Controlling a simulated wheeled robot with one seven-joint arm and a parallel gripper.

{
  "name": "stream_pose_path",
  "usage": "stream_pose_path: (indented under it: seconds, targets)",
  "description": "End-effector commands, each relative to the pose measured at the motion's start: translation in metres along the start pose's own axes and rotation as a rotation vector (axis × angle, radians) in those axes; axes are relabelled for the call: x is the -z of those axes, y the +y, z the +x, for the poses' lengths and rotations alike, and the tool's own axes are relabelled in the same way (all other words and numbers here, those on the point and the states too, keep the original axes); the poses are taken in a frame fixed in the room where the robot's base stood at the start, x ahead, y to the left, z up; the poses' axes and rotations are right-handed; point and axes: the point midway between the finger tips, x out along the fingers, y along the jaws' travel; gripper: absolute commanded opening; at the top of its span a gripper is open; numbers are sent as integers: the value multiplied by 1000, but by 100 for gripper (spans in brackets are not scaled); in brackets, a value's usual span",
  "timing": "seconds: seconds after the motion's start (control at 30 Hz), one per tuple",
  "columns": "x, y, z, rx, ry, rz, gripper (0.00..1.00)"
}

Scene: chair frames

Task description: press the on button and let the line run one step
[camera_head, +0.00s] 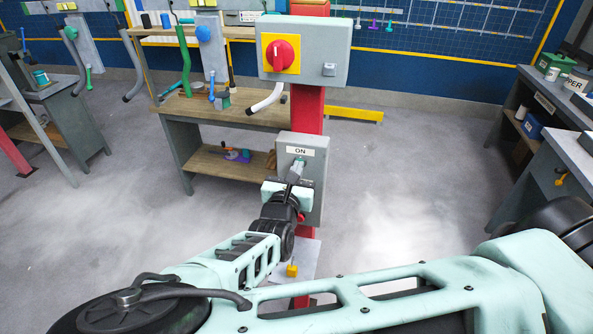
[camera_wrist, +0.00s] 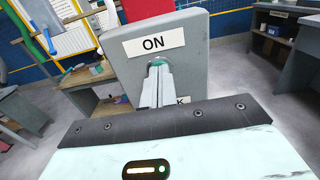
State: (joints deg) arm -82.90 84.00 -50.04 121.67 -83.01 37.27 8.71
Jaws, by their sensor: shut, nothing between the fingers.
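The grey button box (camera_head: 312,155) with a white ON label (camera_head: 300,151) is mounted on a red post (camera_head: 308,106). It also fills the middle of the wrist view (camera_wrist: 190,50), tilted there. A green button (camera_wrist: 157,63) shows just under the label, mostly covered by my fingertips. My gripper (camera_head: 297,165) is shut and empty, its fingers pointing at the box. In the wrist view my fingertips (camera_wrist: 157,70) overlap the green button; whether they press it in, I cannot tell. Part of a second label, ending in K, shows beside my fingers.
Above on the post is a grey box with a red rotary switch (camera_head: 283,53) on a yellow plate. A workbench (camera_head: 215,114) stands behind. Grey benches (camera_head: 560,150) stand right. Floor on both sides is open.

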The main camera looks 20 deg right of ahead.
Motion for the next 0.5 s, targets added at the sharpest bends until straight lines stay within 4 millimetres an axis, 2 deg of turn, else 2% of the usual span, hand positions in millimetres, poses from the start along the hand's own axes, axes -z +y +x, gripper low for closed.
stream_pose_path:
  seconds: [0.17,0.5]
  targets:
    - [-1,1,-8,-1,1,2,0]
    - [-1,1,-40,-2,1,1,0]
